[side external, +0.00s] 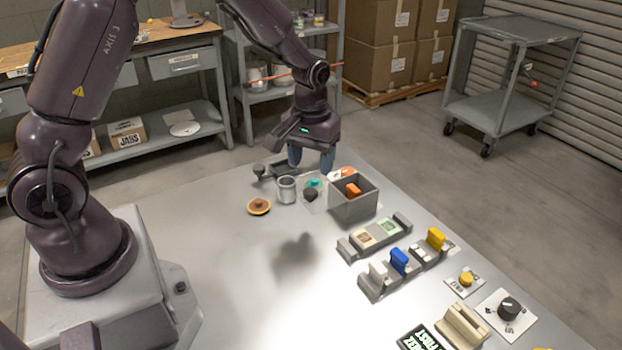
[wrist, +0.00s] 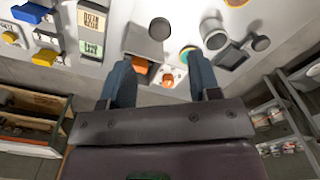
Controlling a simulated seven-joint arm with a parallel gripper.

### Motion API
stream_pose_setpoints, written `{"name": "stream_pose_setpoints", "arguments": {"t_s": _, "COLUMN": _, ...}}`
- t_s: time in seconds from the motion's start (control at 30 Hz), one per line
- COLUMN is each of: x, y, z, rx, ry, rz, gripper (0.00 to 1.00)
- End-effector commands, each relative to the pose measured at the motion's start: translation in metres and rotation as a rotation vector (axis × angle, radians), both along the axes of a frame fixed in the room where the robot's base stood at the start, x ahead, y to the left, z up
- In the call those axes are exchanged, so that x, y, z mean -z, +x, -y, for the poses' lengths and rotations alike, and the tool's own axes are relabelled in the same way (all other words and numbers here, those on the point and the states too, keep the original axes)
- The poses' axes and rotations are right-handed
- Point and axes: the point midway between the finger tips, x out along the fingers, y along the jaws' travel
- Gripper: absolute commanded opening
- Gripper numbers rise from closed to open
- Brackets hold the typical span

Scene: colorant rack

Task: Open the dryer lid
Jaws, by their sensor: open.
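No part is labelled as the dryer, and I cannot tell for sure which one it is. A grey box (side external: 353,209) with an orange piece (side external: 353,190) inside stands near the table's far edge. The box (wrist: 141,43) also shows at the top of the wrist view. A dark flat unit (side external: 286,170) with a round black knob (side external: 259,170) lies at the far left, partly hidden behind my gripper. My gripper (side external: 311,162) is open and empty, pointing down over the far edge area.
Racks with a blue block (side external: 399,261) and a yellow block (side external: 436,238) run toward the front right. The table's left middle is clear.

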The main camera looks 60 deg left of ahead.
Motion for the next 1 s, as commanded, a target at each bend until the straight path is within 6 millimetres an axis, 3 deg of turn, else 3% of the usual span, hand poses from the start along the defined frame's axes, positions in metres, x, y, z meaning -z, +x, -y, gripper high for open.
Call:
{"name": "stream_pose_setpoints", "arguments": {"t_s": 0.1, "x": -0.027, "y": 0.001, "z": 0.0, "rx": 0.0, "ry": 0.001, "rz": 0.005, "gripper": 0.57}}
{"name": "stream_pose_setpoints", "arguments": {"t_s": 0.33, "x": -0.057, "y": 0.0, "z": 0.0, "rx": -0.001, "ry": 0.001, "rz": 0.002, "gripper": 0.57}}
{"name": "stream_pose_setpoints", "arguments": {"t_s": 0.83, "x": -0.063, "y": 0.0, "z": 0.0, "rx": 0.025, "ry": 0.0, "rz": -0.001, "gripper": 0.57}}
{"name": "stream_pose_setpoints", "arguments": {"t_s": 0.9, "x": -0.055, "y": -0.012, "z": 0.001, "rx": 0.08, "ry": -0.004, "rz": -0.035, "gripper": 0.57}}
{"name": "stream_pose_setpoints", "arguments": {"t_s": 1.0, "x": -0.068, "y": -0.034, "z": 0.008, "rx": 0.166, "ry": -0.01, "rz": -0.03, "gripper": 0.57}}
